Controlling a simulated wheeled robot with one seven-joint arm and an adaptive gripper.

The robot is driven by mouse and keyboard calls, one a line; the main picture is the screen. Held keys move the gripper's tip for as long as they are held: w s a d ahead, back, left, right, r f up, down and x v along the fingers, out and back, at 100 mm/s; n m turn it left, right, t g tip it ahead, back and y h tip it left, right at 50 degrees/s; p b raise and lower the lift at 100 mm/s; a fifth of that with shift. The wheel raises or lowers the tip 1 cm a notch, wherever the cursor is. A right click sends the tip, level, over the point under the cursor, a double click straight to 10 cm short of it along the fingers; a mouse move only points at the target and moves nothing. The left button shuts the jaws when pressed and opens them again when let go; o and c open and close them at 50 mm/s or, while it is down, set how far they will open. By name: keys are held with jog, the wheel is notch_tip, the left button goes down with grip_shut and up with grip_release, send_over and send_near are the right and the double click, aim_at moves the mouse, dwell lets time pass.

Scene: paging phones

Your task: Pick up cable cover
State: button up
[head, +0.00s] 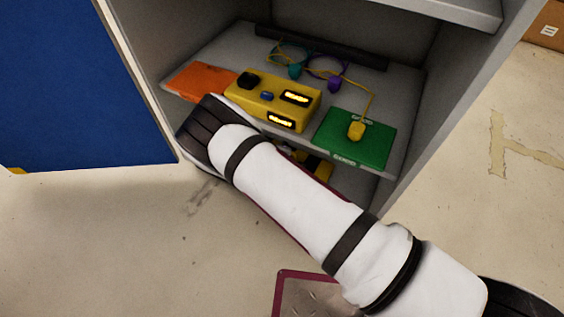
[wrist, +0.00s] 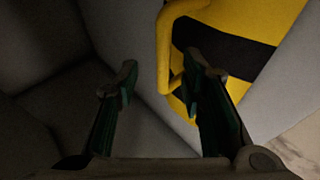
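A yellow thing with a black band, which looks like the cable cover, fills the upper right of the wrist view (wrist: 240,14). A yellow bar or loop sticks out along its left edge. In the head view, part of a yellow and black thing (head: 318,166) shows in the lower compartment, mostly hidden by my arm and the shelf. My gripper (wrist: 165,76) is open and empty, with its fingers well apart. The right finger overlaps the yellow thing in the picture; I cannot tell if it touches. The gripper is hidden in the head view.
The shelf (head: 408,88) above carries an orange item (head: 200,82), a yellow box (head: 265,97) with lit displays, a green item (head: 355,150), coiled cables and a dark bar (head: 320,46). A blue cabinet door (head: 80,90) stands open at left. Grey walls hem in the gripper.

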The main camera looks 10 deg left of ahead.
jog(key=b+x, duration=0.2)
jog(key=x, duration=0.2)
jog(key=shift+s+a+f+b, duration=0.1)
jog(key=shift+a+f+b, duration=0.1)
jog(key=shift+b, duration=0.1)
jog(key=shift+w+f, duration=0.2)
jog(key=shift+w, duration=0.15)
grip_shut()
jog(key=shift+w+r, duration=0.1)
jog(key=shift+r, duration=0.05)
